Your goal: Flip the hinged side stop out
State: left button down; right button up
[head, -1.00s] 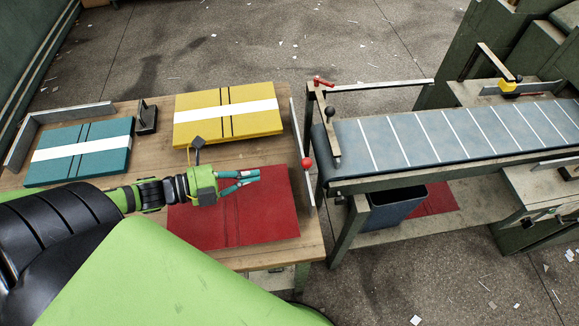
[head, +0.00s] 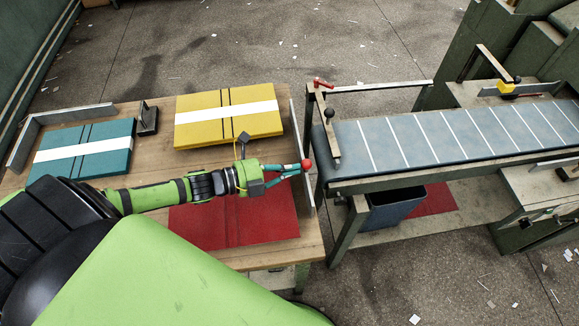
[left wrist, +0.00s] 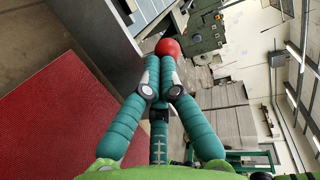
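The side stop (head: 296,122) is a thin light metal strip along the right edge of the wooden table, with a red ball knob (head: 307,165) near its front end. My left gripper (head: 301,168) is at the knob, its teal fingers drawn together and their tips at or against the ball's left side. In the left wrist view the red knob (left wrist: 168,48) shows just beyond the converging fingertips (left wrist: 160,68); I see nothing clearly held between them. Whether the tips touch the ball is hard to tell. My right gripper is not in view.
A red board (head: 240,222) lies under my left forearm. A yellow board (head: 205,133) and a teal board (head: 110,135) lie farther back on the table (head: 160,160). A blue conveyor (head: 400,140) stands to the right across a narrow gap, with a black-knobbed bar (head: 333,138) at its near end.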

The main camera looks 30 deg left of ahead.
aim_at(305, 164)
pick_arm(q)
jog(key=shift+w+d+r, duration=0.25)
jog(key=shift+d, duration=0.1)
dwell(0.4)
jog(key=shift+w+d+r+p, duration=0.35)
jog(key=shift+w+d, duration=0.35)
jog(key=shift+d, duration=0.25)
jog(key=shift+s+d+r+b+x, duration=0.1)
jog(key=shift+d+x, duration=0.05)
jog(key=shift+x, duration=0.65)
jog(key=shift+s+d+r+b+x, duration=0.1)
jog(key=shift+b+x, duration=0.05)
jog(key=shift+x, duration=0.65)
jog(key=shift+s+d+r+b+x, duration=0.1)
jog(key=shift+d+x, duration=0.05)
jog(key=shift+x, duration=0.6)
